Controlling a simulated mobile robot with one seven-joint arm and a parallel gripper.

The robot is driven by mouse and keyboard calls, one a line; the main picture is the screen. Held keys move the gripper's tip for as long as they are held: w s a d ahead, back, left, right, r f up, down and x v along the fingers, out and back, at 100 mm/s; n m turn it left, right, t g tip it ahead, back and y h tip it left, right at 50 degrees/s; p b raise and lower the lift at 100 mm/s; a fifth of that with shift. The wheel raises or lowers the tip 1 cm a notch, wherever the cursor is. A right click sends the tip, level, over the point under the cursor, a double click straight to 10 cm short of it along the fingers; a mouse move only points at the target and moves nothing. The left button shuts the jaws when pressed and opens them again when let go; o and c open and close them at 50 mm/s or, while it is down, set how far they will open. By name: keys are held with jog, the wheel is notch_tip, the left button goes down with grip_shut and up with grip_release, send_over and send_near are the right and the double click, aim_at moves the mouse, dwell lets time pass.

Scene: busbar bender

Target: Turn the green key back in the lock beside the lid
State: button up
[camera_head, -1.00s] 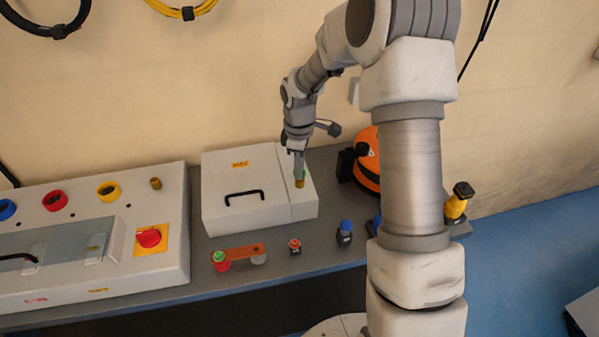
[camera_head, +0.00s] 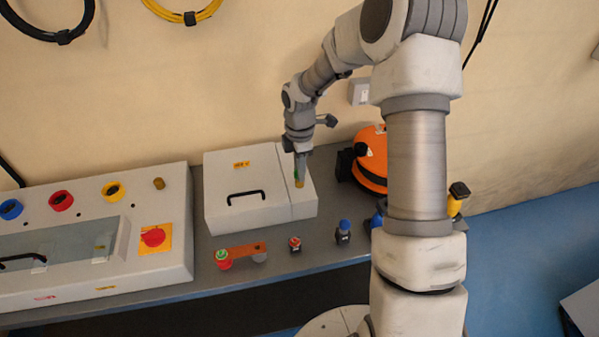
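The white box has a lid (camera_head: 240,165) with a black handle, and the lid looks closed. A brass lock (camera_head: 299,183) stands on the narrow strip to the right of the lid. A bit of the green key (camera_head: 296,173) shows at the lock, mostly hidden by my gripper. My gripper (camera_head: 299,172) points down right at the key and lock. Its fingers are too small and overlapped to tell whether they are shut on the key. The key's turned angle cannot be made out.
A white control panel (camera_head: 150,200) with a red knob (camera_head: 153,237) stands to the left. An orange bar (camera_head: 240,251), a small red-topped part (camera_head: 295,243) and a blue-topped part (camera_head: 343,231) are in front. An orange machine (camera_head: 372,160) stands to the right of the box.

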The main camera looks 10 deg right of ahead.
jog(key=shift+o, duration=0.8)
notch_tip(320, 180, up, 17)
jog(key=s+r+m+t+h, duration=0.1)
jog(key=s+r+m+t, duration=0.1)
jog(key=s+r+m, duration=0.4)
jog(key=s+r+m+t+y, duration=0.1)
jog(key=s+r+m+t, duration=0.2)
jog(key=s+m, duration=0.9)
jog(key=shift+s+m, duration=0.4)
jog(key=shift+s, duration=4.05)
